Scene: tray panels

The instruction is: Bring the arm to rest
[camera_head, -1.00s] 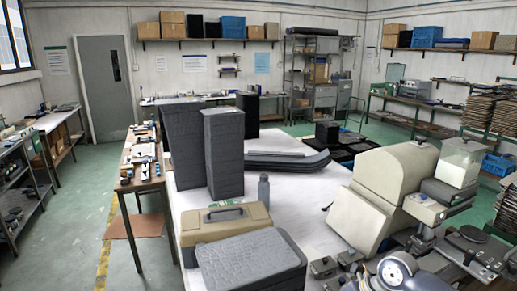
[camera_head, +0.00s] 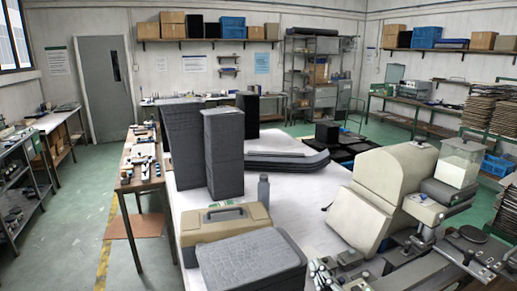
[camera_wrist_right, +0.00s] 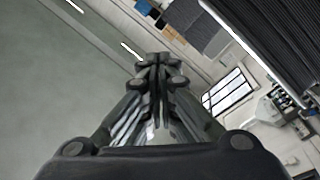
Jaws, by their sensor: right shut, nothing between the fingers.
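My right gripper (camera_head: 322,274) is at the bottom edge of the head view, right of the grey stack of panels, partly cut off by the frame. In the right wrist view its fingers (camera_wrist_right: 158,64) are together with nothing between them. Blurred floor and wall lie behind them. My right arm runs in low from the right in the head view. My left gripper is not in view.
The white table (camera_head: 292,186) holds tall dark grey stacks (camera_head: 224,155), a tan toolbox (camera_head: 225,222), a low grey stack (camera_head: 250,265), curved grey panels (camera_head: 288,160) and a bottle (camera_head: 263,190). A beige housing (camera_head: 395,180) stands at right. Bare table shows near the bottle.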

